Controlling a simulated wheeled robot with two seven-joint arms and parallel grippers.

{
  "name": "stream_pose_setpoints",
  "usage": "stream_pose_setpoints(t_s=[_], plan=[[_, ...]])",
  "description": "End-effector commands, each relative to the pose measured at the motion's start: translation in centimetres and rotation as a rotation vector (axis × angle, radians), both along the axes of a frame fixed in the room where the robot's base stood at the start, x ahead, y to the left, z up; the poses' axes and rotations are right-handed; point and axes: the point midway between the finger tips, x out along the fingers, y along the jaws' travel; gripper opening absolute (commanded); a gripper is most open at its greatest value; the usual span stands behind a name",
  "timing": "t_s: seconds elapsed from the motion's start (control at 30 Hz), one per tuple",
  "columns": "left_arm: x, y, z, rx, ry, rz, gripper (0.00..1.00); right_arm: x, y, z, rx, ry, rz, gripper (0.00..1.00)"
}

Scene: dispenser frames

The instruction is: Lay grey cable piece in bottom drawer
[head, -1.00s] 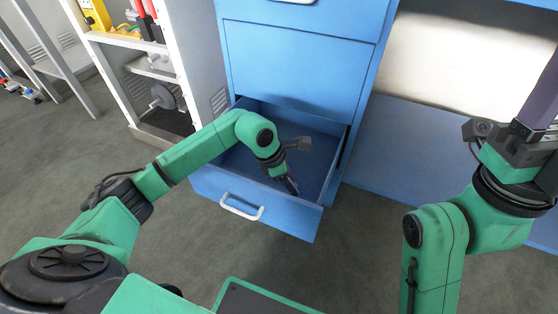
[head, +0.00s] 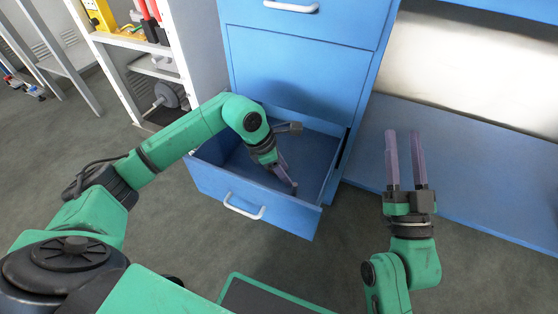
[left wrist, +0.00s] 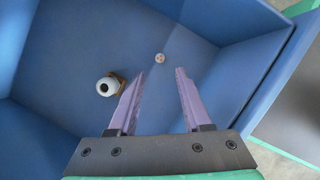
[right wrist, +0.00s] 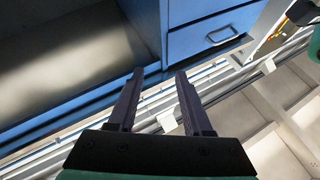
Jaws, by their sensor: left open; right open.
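The blue bottom drawer (head: 222,188) is pulled open in the head view. My left gripper (head: 291,188) reaches down into it. In the left wrist view its fingers (left wrist: 160,73) are apart with nothing between them. Just beyond the tips, a small round light-grey thing with dark dots (left wrist: 160,59) is on the drawer floor; it may be the grey cable piece seen end-on, but I cannot tell. My right gripper (head: 403,135) is open and empty, pointing up, to the right of the drawer.
A round white-and-dark thing with a brownish part (left wrist: 107,87) lies in the drawer, left of my left fingers. Closed blue drawers (head: 295,70) are above. A blue lower shelf (head: 460,160) is to the right. A shelf rack (head: 150,68) stands at the left.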

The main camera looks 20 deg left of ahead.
Motion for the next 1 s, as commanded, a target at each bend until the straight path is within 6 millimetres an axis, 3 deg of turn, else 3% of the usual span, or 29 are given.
stream_pose_setpoints(t_s=[0.2, 0.43, 0.6, 1.0], plan=[[-0.3, 0.5, 1.6, 0.002, -0.001, -0.001, 0.49, -0.4, 0.8, -6.7, -0.035, 0.202, 0.025, 0.5], [-0.6, 1.0, 2.8, 0.001, 0.0, 0.0, 0.49, -1.9, 1.3, -12.7, -0.064, 0.376, 0.05, 0.5], [-0.6, 1.1, 3.1, 0.0, 0.0, -0.001, 0.49, -2.5, 1.5, -14.4, -0.07, 0.426, 0.058, 0.5], [-0.6, 1.1, 3.0, 0.0, 0.0, -0.001, 0.49, -2.6, 1.5, -14.5, -0.07, 0.428, 0.059, 0.5]])
